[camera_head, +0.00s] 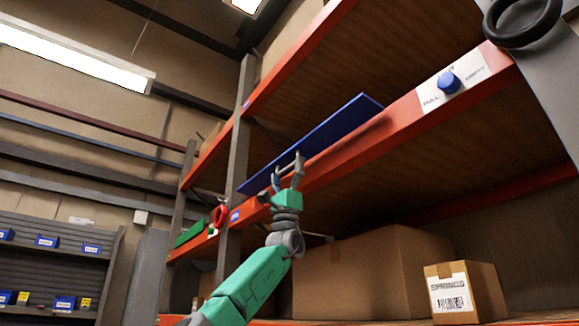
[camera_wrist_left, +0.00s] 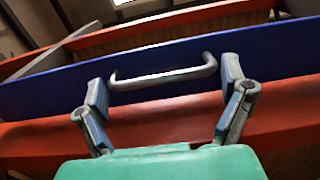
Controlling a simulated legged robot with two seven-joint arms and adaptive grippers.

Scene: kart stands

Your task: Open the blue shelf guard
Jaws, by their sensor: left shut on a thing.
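The blue shelf guard (camera_head: 335,130) is a long flat panel along the front edge of the orange shelf, standing above the beam in the head view. In the left wrist view the guard (camera_wrist_left: 45,92) crosses the picture and bears a silver bar handle (camera_wrist_left: 165,78). My left gripper (camera_head: 288,173) is at the guard's handle, near the guard's lower left part. My right gripper is not in view.
A blue knob (camera_head: 448,82) sits on a white label on the orange beam to the right. Cardboard boxes (camera_head: 375,275) stand on the lower shelf. A grey upright (camera_head: 237,150) is left of my gripper. A black ring (camera_head: 522,22) shows at upper right.

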